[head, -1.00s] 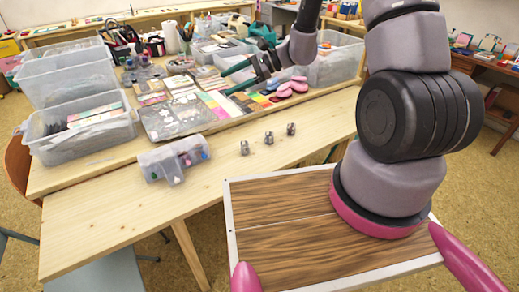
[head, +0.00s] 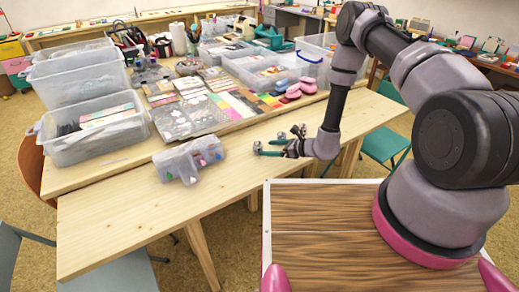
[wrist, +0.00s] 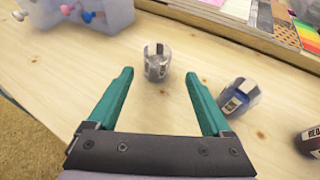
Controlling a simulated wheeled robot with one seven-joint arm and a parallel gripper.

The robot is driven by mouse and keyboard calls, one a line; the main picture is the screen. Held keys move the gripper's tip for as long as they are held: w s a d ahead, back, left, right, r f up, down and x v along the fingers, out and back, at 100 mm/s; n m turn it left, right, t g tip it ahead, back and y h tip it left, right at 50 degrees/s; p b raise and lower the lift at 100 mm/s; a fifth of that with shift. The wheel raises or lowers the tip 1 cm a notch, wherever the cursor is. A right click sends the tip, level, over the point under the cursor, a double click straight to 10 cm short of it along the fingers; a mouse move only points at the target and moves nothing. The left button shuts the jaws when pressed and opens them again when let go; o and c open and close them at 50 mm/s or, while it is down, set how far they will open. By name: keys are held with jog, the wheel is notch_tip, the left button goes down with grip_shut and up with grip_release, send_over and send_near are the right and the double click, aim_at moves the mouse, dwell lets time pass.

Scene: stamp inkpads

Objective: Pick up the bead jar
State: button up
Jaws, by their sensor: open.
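My gripper (head: 262,149) is low over the front table, with its teal fingers spread open and empty. In the wrist view a clear small jar (wrist: 157,62) stands upright just beyond the gap between the fingertips (wrist: 158,78), apart from them. A second jar (wrist: 238,97) with blue contents and a label is right of the right finger. A third, dark jar (wrist: 311,140) with a red-lettered label is cut off at the right edge. I cannot tell for certain which is the bead jar. In the head view two small jars (head: 299,131) show behind the gripper.
The front table (head: 130,220) is bare at left.

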aim_at(257, 148)
jog(key=x, duration=0.6)
jog(key=shift+s+a+f, duration=0.1)
jog(key=shift+s+a, duration=0.05)
jog(key=shift+a, duration=0.15)
grip_shut()
